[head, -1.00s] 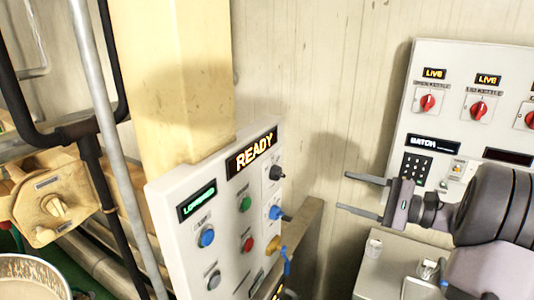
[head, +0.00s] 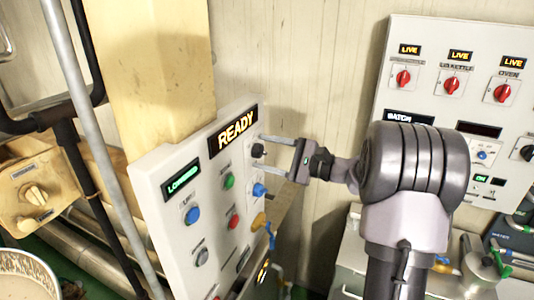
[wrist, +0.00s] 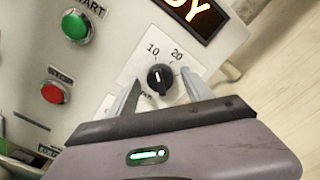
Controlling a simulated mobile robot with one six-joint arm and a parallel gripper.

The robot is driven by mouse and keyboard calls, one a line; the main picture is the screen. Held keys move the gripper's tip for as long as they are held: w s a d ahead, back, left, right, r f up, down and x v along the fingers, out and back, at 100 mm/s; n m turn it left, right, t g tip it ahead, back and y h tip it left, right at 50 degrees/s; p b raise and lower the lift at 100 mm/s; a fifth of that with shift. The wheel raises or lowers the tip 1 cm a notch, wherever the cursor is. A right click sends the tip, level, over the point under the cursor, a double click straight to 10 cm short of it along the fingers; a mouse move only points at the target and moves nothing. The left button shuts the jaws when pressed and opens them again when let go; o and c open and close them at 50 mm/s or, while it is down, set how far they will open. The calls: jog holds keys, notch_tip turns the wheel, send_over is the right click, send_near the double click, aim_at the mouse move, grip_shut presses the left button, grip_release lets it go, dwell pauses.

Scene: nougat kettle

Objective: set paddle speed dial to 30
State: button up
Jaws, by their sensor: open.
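A black dial (head: 257,150) sits on the upper right of the READY control panel (head: 160,225). In the wrist view the dial (wrist: 160,79) has a white pointer mark facing up, between the printed 10 and 20. No 30 can be read; the lower part of the scale and its label are partly hidden by my gripper. My gripper (head: 263,155) is open, with one finger on each side of the dial. In the wrist view its fingertips (wrist: 160,77) flank the dial with gaps showing; whether either touches it I cannot tell.
A blue knob (head: 260,190) and a yellow knob (head: 258,221) sit below the dial. Green (wrist: 75,26) and red (wrist: 54,92) buttons lie to its left. A second panel with red switches (head: 452,84) stands at right. A pale post (head: 160,70) rises behind the panel.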

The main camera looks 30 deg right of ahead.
grip_shut()
jog(key=m+p, duration=0.3)
jog(key=m, duration=0.1)
jog(key=shift+r+m+p, duration=0.15)
jog(key=shift+m+p, duration=0.15)
jog(key=shift+p, duration=0.1)
jog(key=m+p, duration=0.4)
jog(key=m, duration=0.1)
jog(key=shift+m+p, duration=0.3)
jog(key=shift+p, duration=0.05)
jog(key=m+p, duration=0.4)
jog(key=m, duration=0.1)
jog(key=shift+p, duration=0.4)
jog(key=m+p, duration=0.3)
jog(key=m, duration=0.1)
jog(key=shift+m, duration=0.5)
